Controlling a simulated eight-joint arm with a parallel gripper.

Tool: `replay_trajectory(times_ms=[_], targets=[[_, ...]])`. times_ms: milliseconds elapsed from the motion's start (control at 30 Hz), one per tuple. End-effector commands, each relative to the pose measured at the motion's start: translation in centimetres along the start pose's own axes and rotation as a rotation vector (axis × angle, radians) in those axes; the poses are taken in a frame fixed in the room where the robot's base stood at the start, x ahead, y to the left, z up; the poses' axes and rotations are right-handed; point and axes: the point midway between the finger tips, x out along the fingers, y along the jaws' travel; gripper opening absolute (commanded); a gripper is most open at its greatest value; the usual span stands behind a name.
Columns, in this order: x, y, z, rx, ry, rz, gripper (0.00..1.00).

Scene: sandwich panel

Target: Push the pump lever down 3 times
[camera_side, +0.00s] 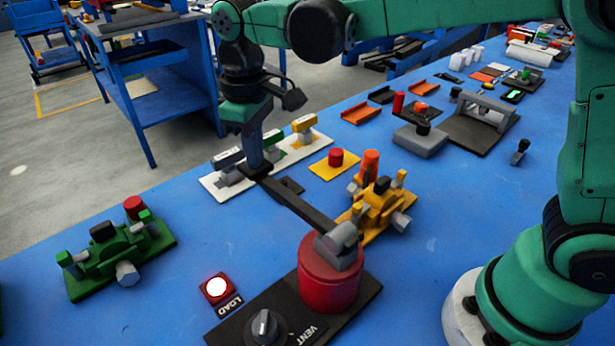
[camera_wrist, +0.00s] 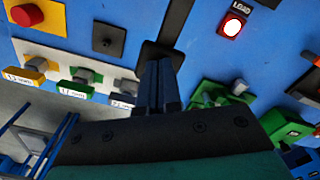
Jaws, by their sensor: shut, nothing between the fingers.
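The pump is a red cylinder (camera_side: 331,280) on a dark base plate, with a grey pivot head on top. Its dark pump lever (camera_side: 300,207) runs from that head up and left to a flat end pad. My gripper (camera_side: 257,166) is shut and empty, pointing down with its fingertips at the lever's end pad. In the wrist view the shut fingers (camera_wrist: 160,82) overlap the end of the lever (camera_wrist: 173,25). Fingertips and pad look touching or nearly so; I cannot tell which.
A lit LOAD button (camera_side: 217,287) and a VENT knob (camera_side: 265,326) are near the pump. A green fixture (camera_side: 120,255) stands left, a yellow fixture (camera_side: 378,210) behind the pump. A white strip with coloured blocks (camera_side: 300,150) lies behind my gripper. Blue table between is clear.

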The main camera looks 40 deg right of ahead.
Motion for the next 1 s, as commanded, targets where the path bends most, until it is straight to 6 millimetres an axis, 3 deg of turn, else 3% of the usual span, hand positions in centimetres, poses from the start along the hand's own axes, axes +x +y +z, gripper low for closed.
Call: replay_trajectory(times_ms=[700,1000], targets=[[-5.5,0.0,0.0,0.0,0.001,0.0,0.0],[-6.0,0.0,0.0,0.0,0.001,0.0,0.0]])
